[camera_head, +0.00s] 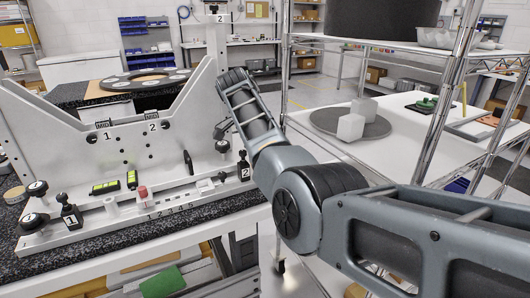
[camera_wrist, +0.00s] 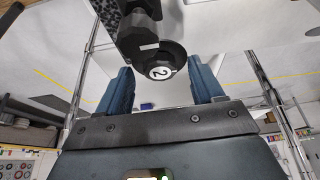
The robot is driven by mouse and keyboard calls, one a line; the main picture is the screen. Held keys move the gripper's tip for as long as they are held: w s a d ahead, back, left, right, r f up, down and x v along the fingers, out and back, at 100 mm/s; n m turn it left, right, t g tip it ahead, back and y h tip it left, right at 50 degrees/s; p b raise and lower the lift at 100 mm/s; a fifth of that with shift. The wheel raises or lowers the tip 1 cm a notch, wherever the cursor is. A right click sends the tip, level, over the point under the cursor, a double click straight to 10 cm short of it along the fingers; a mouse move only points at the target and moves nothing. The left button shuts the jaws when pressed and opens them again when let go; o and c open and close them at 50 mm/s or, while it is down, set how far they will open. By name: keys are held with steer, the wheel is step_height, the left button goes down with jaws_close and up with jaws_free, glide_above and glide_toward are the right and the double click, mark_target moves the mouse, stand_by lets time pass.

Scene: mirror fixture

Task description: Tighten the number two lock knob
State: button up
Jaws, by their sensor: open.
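The number two lock knob is black with a white label reading 2; it shows at the top middle of the wrist view (camera_wrist: 163,72) and at the right end of the fixture in the head view (camera_head: 244,170). In the wrist view my gripper (camera_wrist: 162,78) is open, one blue finger on each side of the knob's labelled end. Gaps show between the fingers and the knob, and I see no contact. The number one lock knob (camera_head: 70,212) stands at the fixture's left front. My gripper is not clear in the head view.
The grey mirror fixture (camera_head: 120,225) sits on a speckled dark bench top. It carries other knobs, yellow-green levels (camera_head: 105,187) and a red-topped part (camera_head: 142,193). A wire rack with a white shelf (camera_head: 400,150) and pale blocks (camera_head: 350,127) stands at right, close to my arm.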

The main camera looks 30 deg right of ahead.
steer(key=b+v, duration=0.1)
steer(key=v, duration=0.6)
steer(key=shift+a+r, duration=0.2)
steer(key=shift+r, duration=0.05)
steer(key=shift+s, duration=0.1)
